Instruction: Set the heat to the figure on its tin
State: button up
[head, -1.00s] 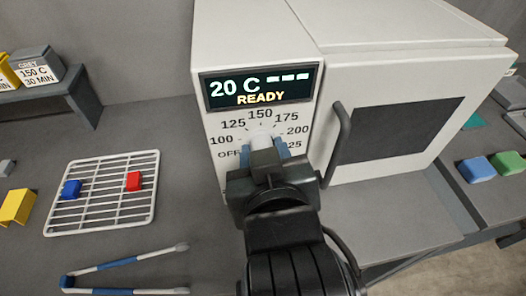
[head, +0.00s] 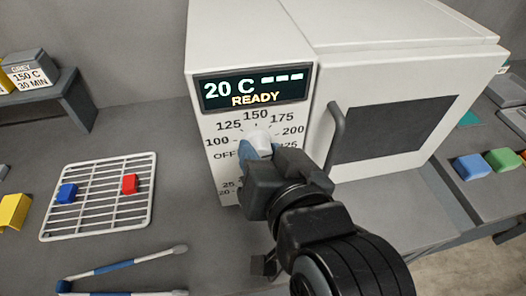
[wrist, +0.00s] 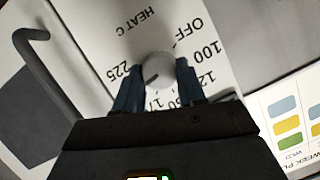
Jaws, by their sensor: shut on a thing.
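The heat knob (head: 262,139), pale and round, sits on the oven's front panel inside a ring of figures from OFF to 225. My gripper (head: 259,150) is shut on the knob, with blue fingers on either side of it. In the wrist view, the knob (wrist: 158,67) sits between the fingertips (wrist: 157,82). It bears a short dark mark, but I cannot tell which figure it points to. The display (head: 254,91) reads 20 C, dashes and READY. A grey tin (head: 29,70) on the left shelf reads 150 C, 30 MIN.
The oven door handle (head: 334,137) stands close right of my gripper. A wire rack (head: 100,211) holds a blue piece (head: 67,193) and a red piece (head: 129,184). Tongs (head: 120,265) lie in front. Blue (head: 473,167) and green (head: 503,160) blocks lie at right. A chart (wrist: 290,125) shows in the wrist view.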

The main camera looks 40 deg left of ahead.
jog(key=shift+f, duration=0.15)
jog(key=o, duration=1.1)
jog(key=shift+c, duration=0.2)
jog(key=b+v, duration=0.1)
jog(key=v, duration=0.6)
jog(key=shift+s+d+r, duration=0.2)
jog(key=shift+d+r, duration=0.05)
jog(key=shift+r, duration=0.05)
